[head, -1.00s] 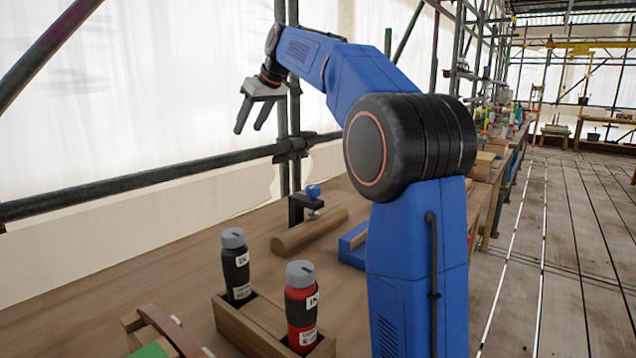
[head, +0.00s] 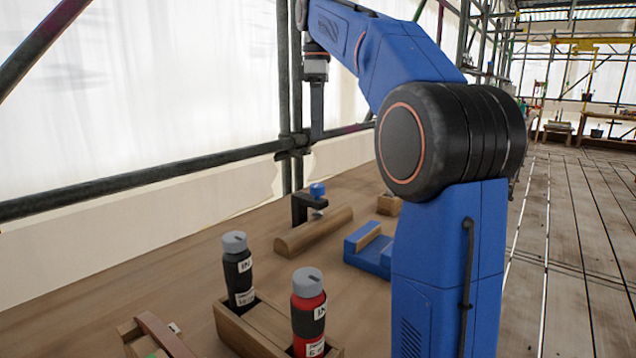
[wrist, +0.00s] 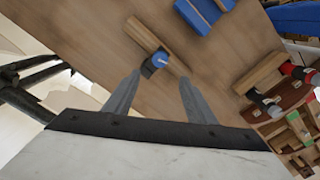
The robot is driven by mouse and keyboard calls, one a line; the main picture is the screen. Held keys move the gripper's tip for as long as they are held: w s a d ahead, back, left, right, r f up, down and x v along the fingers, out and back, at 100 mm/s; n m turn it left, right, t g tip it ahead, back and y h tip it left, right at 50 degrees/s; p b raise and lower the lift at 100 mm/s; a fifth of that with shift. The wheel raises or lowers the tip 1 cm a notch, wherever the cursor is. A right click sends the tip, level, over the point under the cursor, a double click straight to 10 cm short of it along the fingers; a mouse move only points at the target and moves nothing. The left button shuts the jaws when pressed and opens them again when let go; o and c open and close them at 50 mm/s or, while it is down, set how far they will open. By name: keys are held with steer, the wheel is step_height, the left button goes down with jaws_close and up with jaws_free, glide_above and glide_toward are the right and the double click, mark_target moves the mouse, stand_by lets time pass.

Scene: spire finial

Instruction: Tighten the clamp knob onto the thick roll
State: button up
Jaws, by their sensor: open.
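The blue clamp knob (head: 317,190) sits on top of a dark clamp (head: 299,209), which stands at the thick roll (head: 315,233), a brown wooden cylinder lying on the workbench. In the wrist view the knob (wrist: 160,60) shows near the middle, with the roll (wrist: 146,36) running under it. My gripper (head: 317,136) is above the clamp in the head view, its fingers pointing down and empty. In the wrist view the open gripper (wrist: 159,77) has its fingertips on either side of the knob's line of sight, apart from it. The clamp's contact with the roll is unclear.
A black bottle (head: 238,272) and a red bottle (head: 309,312) stand in a wooden holder (head: 232,330) at the front. A blue cradle (head: 372,262) and a wooden block (head: 389,204) lie right of the roll. Scaffold poles (head: 130,183) run behind the bench.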

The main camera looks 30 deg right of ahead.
mark_target(317, 185)
step_height(317, 185, down, 15)
steer(key=shift+f, duration=0.1)
stand_by(0.4)
steer(key=shift+c, duration=0.3)
steer(key=c, duration=1)
